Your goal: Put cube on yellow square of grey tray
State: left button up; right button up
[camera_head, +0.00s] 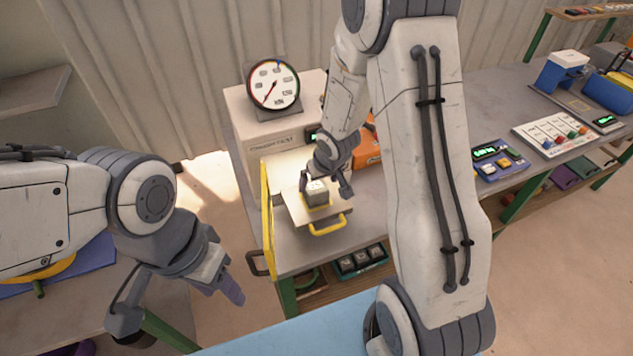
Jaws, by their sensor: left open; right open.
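The grey cube (316,193) stands on the yellow square (329,204) of the grey tray (296,211), which has a yellow handle (328,226) at its front. My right gripper (325,192) is open, with its fingers on either side of the cube and close to it. Whether the fingers touch the cube cannot be told. The cube hides most of the yellow square. My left gripper (182,310) is open and empty, low at the left and away from the tray.
A press housing with a round dial gauge (273,86) stands behind the tray. A yellow-edged guard (267,215) stands upright along the tray's left side. A blue device with buttons (498,158) and a white panel (552,131) lie on the bench to the right.

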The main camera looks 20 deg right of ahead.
jog(key=s+a+r+n+g+p, duration=0.1)
jog(key=s+a+r, duration=0.3)
jog(key=r, duration=0.2)
jog(key=s+a+r+n+p, duration=0.1)
jog(key=s+a+r+p, duration=0.1)
jog(key=s+a+r, duration=0.4)
pick_arm(q)
notch_tip(320, 180, up, 4)
jog(key=shift+f, duration=0.2)
pick_arm(e)
jog(key=s+a+r+n+g, duration=0.1)
jog(key=s+a+r+n, duration=0.1)
jog(key=s, duration=0.6)
jog(key=s+a+r+n+g, duration=0.2)
jog(key=s+r, duration=0.3)
jog(key=s, duration=0.4)
jog(key=shift+a+r+n+g+y, duration=0.15)
jog(key=shift+a+n+g+y, duration=0.25)
jog(key=shift+a, duration=0.5)
pick_arm(q)
jog(key=shift+b, duration=0.3)
notch_tip(320, 180, down, 9)
jog(key=b, duration=0.9)
jog(key=shift+f, duration=0.2)
pick_arm(e)
notch_tip(320, 180, down, 9)
jog(key=shift+f, duration=0.2)
